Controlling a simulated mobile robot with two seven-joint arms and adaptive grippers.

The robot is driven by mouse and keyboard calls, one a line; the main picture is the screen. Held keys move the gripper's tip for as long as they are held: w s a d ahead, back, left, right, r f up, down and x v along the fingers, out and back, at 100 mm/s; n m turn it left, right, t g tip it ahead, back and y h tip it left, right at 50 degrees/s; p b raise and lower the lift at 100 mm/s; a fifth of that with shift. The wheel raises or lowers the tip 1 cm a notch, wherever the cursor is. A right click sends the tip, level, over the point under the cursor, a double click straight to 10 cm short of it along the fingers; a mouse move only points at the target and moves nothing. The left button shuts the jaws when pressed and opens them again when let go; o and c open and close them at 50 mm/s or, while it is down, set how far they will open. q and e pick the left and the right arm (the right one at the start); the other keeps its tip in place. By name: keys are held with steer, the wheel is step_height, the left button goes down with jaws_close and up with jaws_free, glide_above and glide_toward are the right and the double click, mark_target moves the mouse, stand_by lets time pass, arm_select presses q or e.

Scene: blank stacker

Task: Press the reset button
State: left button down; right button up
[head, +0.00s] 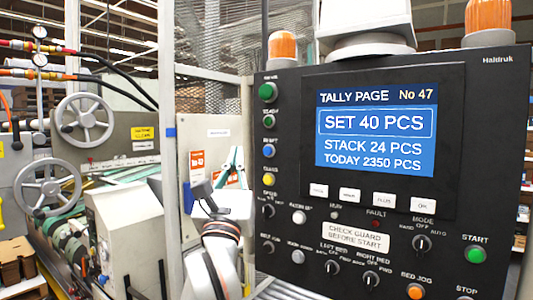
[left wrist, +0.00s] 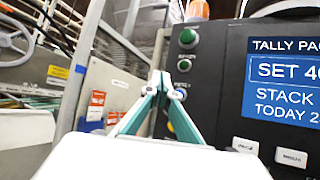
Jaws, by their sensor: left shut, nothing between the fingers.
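The black control panel (head: 290,190) has a column of buttons down its left edge. The blue button (head: 269,151) is third from the top; its small label is blurred but looks like RESET. In the left wrist view the blue button (left wrist: 181,94) shows just right of my fingertips. My left gripper (head: 237,151) is shut and empty, its teal fingers pointing up, left of the button column. The shut fingertips (left wrist: 160,76) also show in the left wrist view. I cannot tell the exact gap; no contact is visible. My right gripper is not in view.
Two green buttons (head: 267,91) (head: 269,121) sit above the blue one and a yellow button (head: 268,180) below. Knobs, a green start button (head: 475,255) and an orange jog button (head: 415,291) fill the lower panel. A mesh guard and handwheels (head: 85,119) stand left.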

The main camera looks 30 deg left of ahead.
mark_target(268, 151)
arm_select(q)
steer(key=w, duration=0.2)
steer(key=w+b, duration=0.1)
steer(key=w, duration=0.2)
steer(key=w+b, duration=0.1)
steer(key=w, duration=0.2)
steer(key=shift+d, duration=0.35)
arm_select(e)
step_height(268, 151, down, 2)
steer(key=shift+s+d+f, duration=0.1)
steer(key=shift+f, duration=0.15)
arm_select(q)
steer(key=shift+w, duration=0.1)
stand_by(0.6)
steer(key=shift+w, duration=0.35)
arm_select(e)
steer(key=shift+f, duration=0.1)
arm_select(q)
steer(key=shift+w, duration=0.4)
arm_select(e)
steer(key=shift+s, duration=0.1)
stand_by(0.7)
arm_select(q)
steer(key=shift+s, duration=0.85)
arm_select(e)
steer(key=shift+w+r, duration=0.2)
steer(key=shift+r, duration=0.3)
